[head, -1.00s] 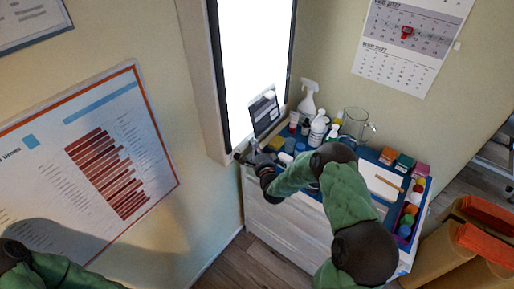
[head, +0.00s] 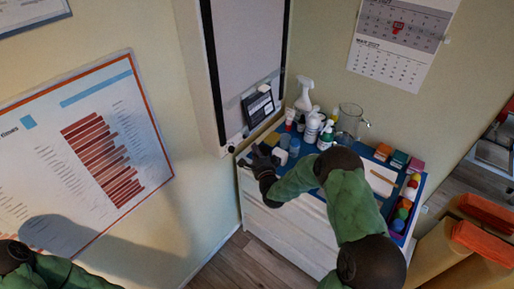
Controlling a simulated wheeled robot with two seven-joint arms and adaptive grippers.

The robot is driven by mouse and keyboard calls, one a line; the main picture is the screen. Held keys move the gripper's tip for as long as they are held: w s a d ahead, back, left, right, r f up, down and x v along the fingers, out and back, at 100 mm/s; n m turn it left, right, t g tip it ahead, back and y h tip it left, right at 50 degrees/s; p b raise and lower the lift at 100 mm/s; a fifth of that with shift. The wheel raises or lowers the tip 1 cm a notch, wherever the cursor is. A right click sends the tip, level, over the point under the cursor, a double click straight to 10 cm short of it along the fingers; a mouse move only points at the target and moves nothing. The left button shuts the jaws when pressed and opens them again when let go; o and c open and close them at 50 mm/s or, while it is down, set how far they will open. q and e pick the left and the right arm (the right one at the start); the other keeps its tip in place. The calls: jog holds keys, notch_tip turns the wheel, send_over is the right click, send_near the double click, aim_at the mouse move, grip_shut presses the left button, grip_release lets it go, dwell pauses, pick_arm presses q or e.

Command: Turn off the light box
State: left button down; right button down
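A dark film or card (head: 258,106) is held at the panel's lower right. Small dark and pale details, perhaps controls (head: 231,149), show at the box's bottom edge. My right gripper (head: 257,156) is just below and to the right of that edge, over the front left of the cabinet top, apart from the box. It is small and dark, so its opening is unclear. My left gripper is out of view; only part of that arm shows at the lower left.
The white cabinet (head: 284,232) stands under the box. Its blue top carries a spray bottle (head: 304,95), several small bottles, a glass jug (head: 349,122) and coloured blocks (head: 399,159). A chart (head: 90,150) hangs at the left.

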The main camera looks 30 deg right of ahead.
jog(key=s+a, duration=0.4)
jog(key=s, duration=0.2)
jog(key=shift+s+p, duration=0.25)
jog(key=shift+p, duration=0.2)
jog(key=shift+a+f, duration=0.1)
jog(key=shift+f, duration=0.05)
jog(key=s+a+f+n+g+y, duration=0.35)
jog(key=a+f+n+g, duration=0.2)
jog(key=f, duration=0.35)
jog(key=s+a+f+n+g+y, duration=0.2)
jog(key=s+a+f+n+g, duration=0.25)
jog(key=a+f, duration=0.35)
jog(key=s+a+f+n+g+y, duration=0.1)
jog(key=s+a+f+n+g, duration=0.2)
jog(key=s, duration=0.6)
jog(key=s+a+f+n+g+y, duration=0.1)
jog(key=s+a+f+n+g, duration=0.3)
jog(key=s, duration=0.6)
jog(key=shift+a+n, duration=0.6)
jog(key=shift+y, duration=0.25)
